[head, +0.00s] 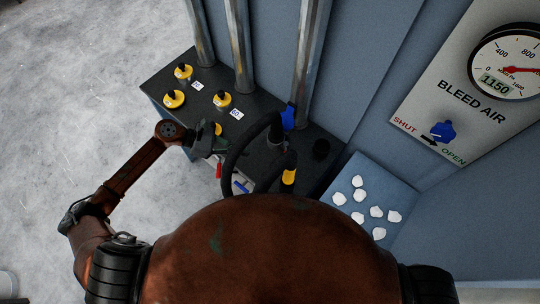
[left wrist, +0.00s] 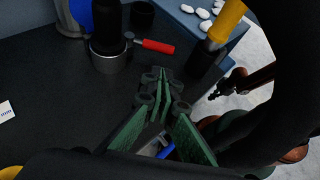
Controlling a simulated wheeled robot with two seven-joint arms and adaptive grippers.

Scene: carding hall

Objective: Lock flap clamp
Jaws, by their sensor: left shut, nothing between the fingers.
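My left gripper (head: 222,148) is over the dark bench, beside a black hose loop. In the left wrist view its green fingers (left wrist: 163,88) meet at the tips and are shut on nothing. A red-handled lever (left wrist: 155,46) sticks out from a metal collar (left wrist: 110,60) around a black upright fitting, beyond the fingertips and apart from them. A red handle (head: 218,170) also shows below the gripper in the head view. A blue handle (head: 242,186) lies near it, and a blue piece (left wrist: 166,151) shows between the finger links. I cannot tell which part is the flap clamp.
Yellow-and-black knobs (head: 174,99) stand on the bench (head: 155,88) at left. A yellow-banded black handle (head: 289,176) is right of the hose (head: 235,155). White lumps lie on a blue tray (head: 341,187). A bleed air panel (head: 420,85) has a blue knob (head: 443,131) and gauge.

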